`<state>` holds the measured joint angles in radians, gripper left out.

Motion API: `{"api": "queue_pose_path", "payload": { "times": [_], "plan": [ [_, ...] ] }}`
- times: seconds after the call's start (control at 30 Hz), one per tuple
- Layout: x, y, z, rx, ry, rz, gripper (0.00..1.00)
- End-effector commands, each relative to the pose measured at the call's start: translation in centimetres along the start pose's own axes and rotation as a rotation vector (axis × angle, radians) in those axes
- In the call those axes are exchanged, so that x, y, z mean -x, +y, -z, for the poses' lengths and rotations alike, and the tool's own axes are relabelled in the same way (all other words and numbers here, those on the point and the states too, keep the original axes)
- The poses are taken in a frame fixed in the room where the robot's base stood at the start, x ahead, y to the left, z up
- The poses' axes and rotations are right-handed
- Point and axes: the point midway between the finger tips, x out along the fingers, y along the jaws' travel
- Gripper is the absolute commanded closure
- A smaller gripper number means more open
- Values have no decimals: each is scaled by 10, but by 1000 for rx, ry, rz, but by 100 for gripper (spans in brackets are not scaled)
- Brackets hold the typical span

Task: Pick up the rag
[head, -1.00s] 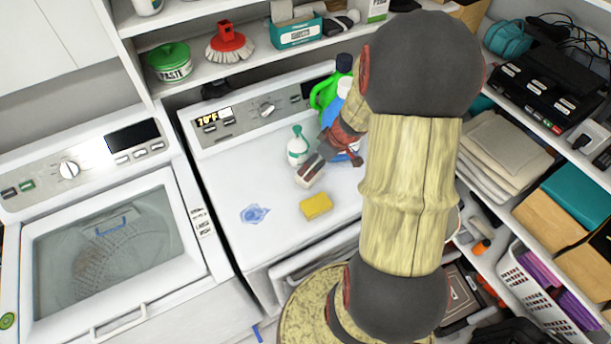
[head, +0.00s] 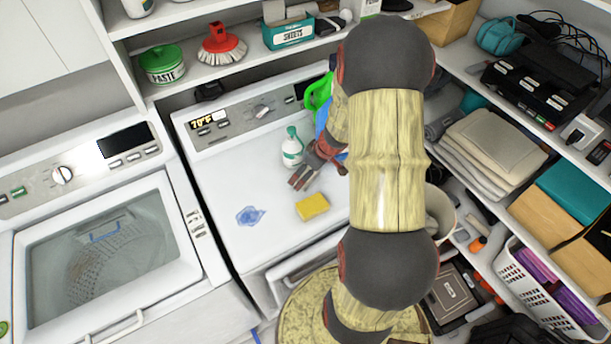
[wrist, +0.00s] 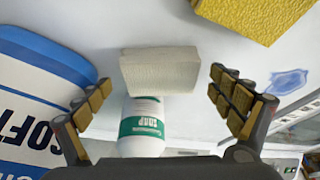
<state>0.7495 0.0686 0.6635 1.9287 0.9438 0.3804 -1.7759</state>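A white, thick, folded-looking block with a textured face, which looks like the rag (wrist: 160,71), lies on the white machine top in the wrist view. My gripper (wrist: 160,88) is open, with one finger on each side of the white block and a gap on both sides. In the head view my gripper (head: 302,178) is low over the machine top, between the soap bottle and the yellow sponge. The block is not clearly visible there and seems covered by the fingers.
A white soap bottle (head: 292,148) with a green cap stands close to my gripper. A blue detergent container (wrist: 40,95) is at the left in the wrist view. A yellow sponge (head: 312,207) and a blue spill (head: 250,215) lie nearby on the machine top (head: 225,185).

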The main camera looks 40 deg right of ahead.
Motion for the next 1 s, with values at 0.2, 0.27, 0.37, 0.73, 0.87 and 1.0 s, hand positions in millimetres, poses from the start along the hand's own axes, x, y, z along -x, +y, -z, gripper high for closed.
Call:
{"api": "queue_pose_path", "payload": {
  "times": [0.2,0.27,0.37,0.73,0.87,1.0],
  "plan": [
    [0,0,0,0,0,0,20],
    [0,0,0,0,0,0,23],
    [0,0,0,0,0,0,29],
    [0,0,0,0,0,0,50],
    [0,0,0,0,0,0,53],
    [1,0,0,0,0,0,54]
  ]
}}
